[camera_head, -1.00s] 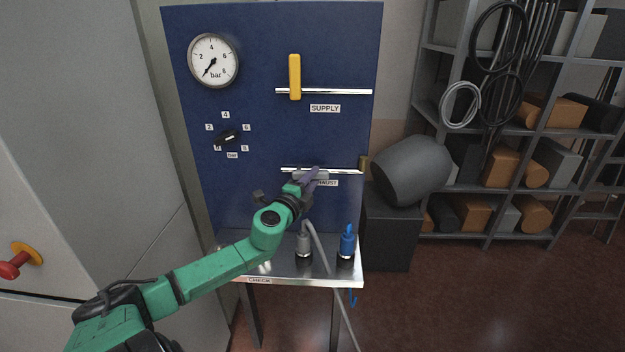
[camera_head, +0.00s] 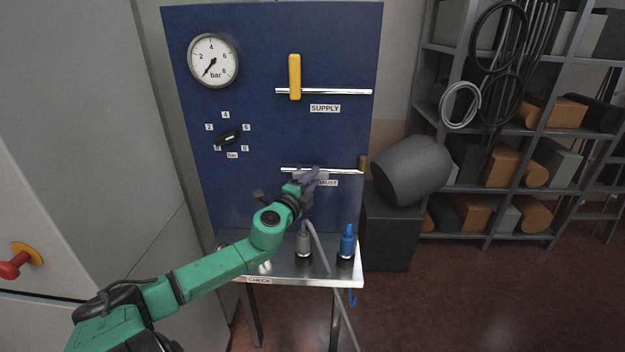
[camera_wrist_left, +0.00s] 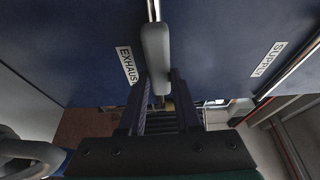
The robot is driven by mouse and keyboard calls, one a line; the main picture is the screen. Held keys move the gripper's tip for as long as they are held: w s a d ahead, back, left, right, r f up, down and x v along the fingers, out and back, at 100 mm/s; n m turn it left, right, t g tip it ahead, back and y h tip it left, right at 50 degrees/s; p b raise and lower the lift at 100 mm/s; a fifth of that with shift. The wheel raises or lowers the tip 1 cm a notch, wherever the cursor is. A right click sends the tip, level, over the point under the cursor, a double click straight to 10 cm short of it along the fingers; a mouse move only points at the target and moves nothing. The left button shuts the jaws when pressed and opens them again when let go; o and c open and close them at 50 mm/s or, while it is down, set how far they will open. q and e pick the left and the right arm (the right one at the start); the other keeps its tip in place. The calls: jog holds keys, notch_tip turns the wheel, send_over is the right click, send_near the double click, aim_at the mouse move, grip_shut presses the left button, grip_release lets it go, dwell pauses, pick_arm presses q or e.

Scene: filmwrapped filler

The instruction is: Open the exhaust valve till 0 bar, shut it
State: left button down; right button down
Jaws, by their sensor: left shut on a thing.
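The exhaust valve's grey handle (camera_wrist_left: 156,52) lies roughly in line with its chrome pipe in the left wrist view. In the head view the handle (camera_head: 321,176) is mostly hidden by my gripper and partly covers the EXHAUST label. My left gripper (camera_head: 312,176) is shut on this handle, its dark fingers (camera_wrist_left: 158,108) on either side of it. The pressure gauge (camera_head: 213,61) at the panel's upper left has its needle pointing lower left, at about 0 bar. My right gripper is not in view.
The yellow supply handle (camera_head: 295,77) stands upright across its pipe. A black selector knob (camera_head: 228,137) sits below the gauge. Grey and blue hose fittings (camera_head: 347,243) stand on the metal shelf (camera_head: 290,272). A grey drum (camera_head: 412,170) is right of the panel.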

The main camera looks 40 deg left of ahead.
pick_arm(q)
jog(key=shift+f, duration=0.1)
jog(key=shift+n+b, duration=0.6)
jog(key=shift+b, duration=0.4)
jog(key=shift+s+a+r+n+y+b, duration=0.5)
jog(key=shift+n+y+b, duration=0.95)
jog(key=shift+n+b, duration=1.7)
jog(key=shift+s+a+r+n+y+b, duration=0.3)
jog(key=shift+a+r+n+y+b, duration=0.4)
jog(key=shift+n+y+b, duration=2.15)
jog(key=shift+s+a+r+n+b, duration=0.6)
jog(key=shift+n+b, duration=1.6)
jog(key=shift+n, duration=2.3)
jog(key=shift+w+d+r, duration=0.15)
jog(key=shift+w, duration=0.05)
jog(key=c, duration=0.6)
grip_release()
jog(key=shift+r, duration=0.1)
